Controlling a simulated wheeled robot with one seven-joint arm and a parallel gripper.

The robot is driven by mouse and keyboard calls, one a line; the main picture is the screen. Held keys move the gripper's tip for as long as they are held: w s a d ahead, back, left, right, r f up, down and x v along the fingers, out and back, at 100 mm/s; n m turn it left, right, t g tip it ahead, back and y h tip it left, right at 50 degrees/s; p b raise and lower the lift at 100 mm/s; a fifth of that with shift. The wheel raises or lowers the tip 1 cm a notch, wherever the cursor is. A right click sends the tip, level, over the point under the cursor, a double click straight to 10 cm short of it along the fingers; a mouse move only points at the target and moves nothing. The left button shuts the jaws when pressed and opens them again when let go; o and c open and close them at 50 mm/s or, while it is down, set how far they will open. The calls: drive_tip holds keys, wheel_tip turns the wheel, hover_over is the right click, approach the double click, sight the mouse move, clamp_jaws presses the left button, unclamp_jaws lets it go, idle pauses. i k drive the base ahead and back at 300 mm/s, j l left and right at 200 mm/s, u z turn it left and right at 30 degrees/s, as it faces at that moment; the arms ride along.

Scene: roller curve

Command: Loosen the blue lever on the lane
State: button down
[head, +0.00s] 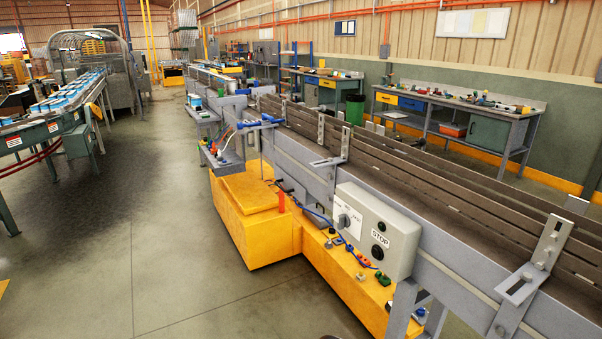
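A blue lever-like bar (260,122) sits at the side of the grey conveyor lane (300,158), near the middle of the head view. It lies roughly level, with a second blue end to its right. It is small at this distance, so I cannot tell whether it is tight or loose. Small blue parts (348,247) also lie on the yellow platform (250,215) below the lane. My gripper is not in view.
A grey control box (377,230) marked STOP juts from the lane's near side. Slotted metal brackets (536,262) stick out along the lane. The concrete floor (150,230) to the left is open, up to another conveyor (50,128). Workbenches (450,105) stand behind the lane.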

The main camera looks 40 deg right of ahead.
sight(265, 115)
drive_tip(key=i+l+z, duration=0.25)
drive_tip(key=i+z, duration=0.2)
drive_tip(key=i, duration=0.5)
drive_tip(key=i+j+z, duration=0.1)
drive_tip(key=i+z, duration=0.4)
drive_tip(key=i, duration=0.45)
